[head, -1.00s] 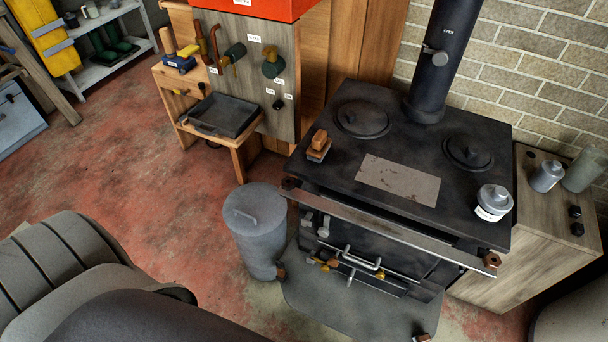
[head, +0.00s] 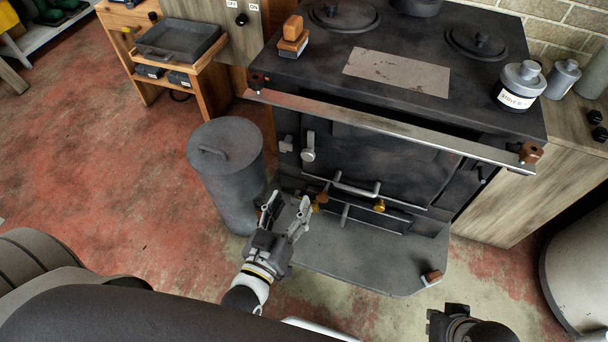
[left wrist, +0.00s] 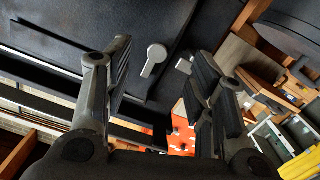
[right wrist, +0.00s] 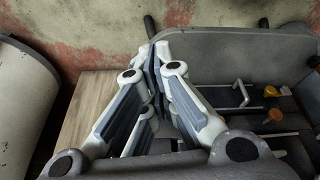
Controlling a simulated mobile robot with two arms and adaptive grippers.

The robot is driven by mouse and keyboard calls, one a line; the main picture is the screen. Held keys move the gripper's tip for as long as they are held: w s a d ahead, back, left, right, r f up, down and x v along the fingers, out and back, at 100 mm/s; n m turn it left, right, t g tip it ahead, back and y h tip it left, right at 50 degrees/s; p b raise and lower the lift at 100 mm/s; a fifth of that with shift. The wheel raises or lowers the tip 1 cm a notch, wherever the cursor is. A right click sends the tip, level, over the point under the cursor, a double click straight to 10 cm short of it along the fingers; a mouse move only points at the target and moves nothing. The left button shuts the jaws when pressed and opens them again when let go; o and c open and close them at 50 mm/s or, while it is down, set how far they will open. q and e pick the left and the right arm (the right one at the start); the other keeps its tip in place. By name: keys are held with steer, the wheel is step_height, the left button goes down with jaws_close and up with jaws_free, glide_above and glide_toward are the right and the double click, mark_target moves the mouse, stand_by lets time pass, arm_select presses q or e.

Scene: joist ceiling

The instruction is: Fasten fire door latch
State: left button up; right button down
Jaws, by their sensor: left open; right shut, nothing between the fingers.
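The black stove's fire door (head: 375,160) is on the stove front below the steel rail. Its pale grey latch lever (head: 308,148) is near the door's left edge and points roughly up and down. A small grey catch (head: 286,145) sits just left of it, with a gap between. In the left wrist view the lever (left wrist: 154,60) and the catch (left wrist: 184,66) show between the fingers. My left gripper (head: 286,207) is open and empty, below and in front of the latch, apart from it. My right gripper (right wrist: 155,62) is shut and empty; the head view shows it partly, low right.
A lidded grey bin (head: 228,175) stands close left of my left gripper. The steel rail (head: 390,125) juts out above the door. Lower handles (head: 345,187) with brass knobs and a grey hearth plate (head: 370,260) lie below. A bottle (head: 518,88) stands on the stove's right corner.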

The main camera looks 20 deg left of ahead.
mark_target(307, 158)
arm_select(q)
steer(key=shift+t, duration=0.3)
steer(key=w, duration=0.3)
steer(key=w+r+b, duration=0.1)
steer(key=w, duration=0.2)
steer(key=w+r+b, duration=0.1)
steer(key=w, duration=0.3)
steer(key=shift+a, duration=0.2)
steer(key=shift+w, duration=0.45)
arm_select(e)
steer(key=w+a+r+t+y, duration=0.1)
steer(key=w+r+t, duration=0.3)
steer(key=w, duration=0.4)
steer(key=shift+w+a+r+t, duration=0.25)
steer(key=shift+a+t, duration=0.25)
steer(key=shift+a, duration=0.4)
